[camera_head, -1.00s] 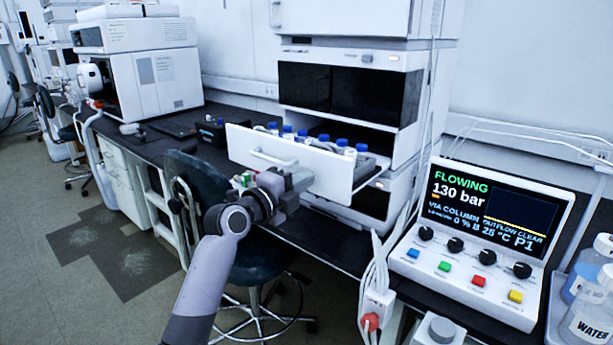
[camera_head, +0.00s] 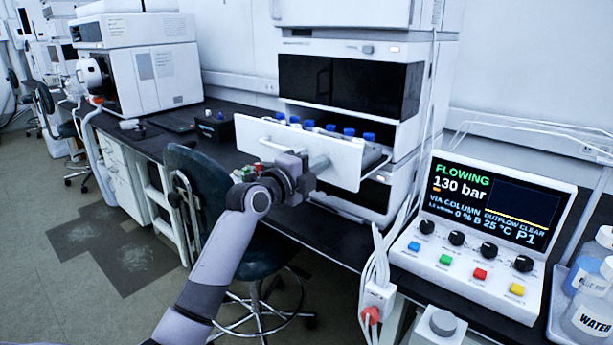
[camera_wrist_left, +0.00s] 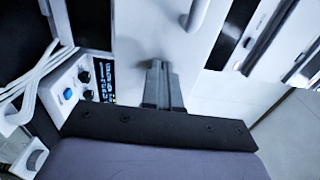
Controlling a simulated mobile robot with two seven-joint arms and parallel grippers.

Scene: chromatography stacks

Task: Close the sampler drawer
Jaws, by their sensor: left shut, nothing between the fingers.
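The sampler drawer (camera_head: 345,160) stands open from the white sampler (camera_head: 350,82), with its white front panel facing me. Several blue-capped vials (camera_head: 329,128) stand in a row inside, and the panel hides their lower parts. The pale drawer handle (camera_wrist_left: 196,14) shows at the top of the left wrist view. My left gripper (camera_head: 306,168) is in front of the panel, shut and empty. In the left wrist view its fingers (camera_wrist_left: 160,68) point at the bare panel beside the handle and look to be at or very near it. My right gripper is out of view.
A dark chair (camera_head: 205,180) stands under and in front of the bench, close to my left arm. A control panel (camera_head: 490,235) with knobs and coloured buttons stands at the right, with white cables (camera_head: 378,265) hanging beside it. Bottles (camera_head: 588,310) stand at the far right.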

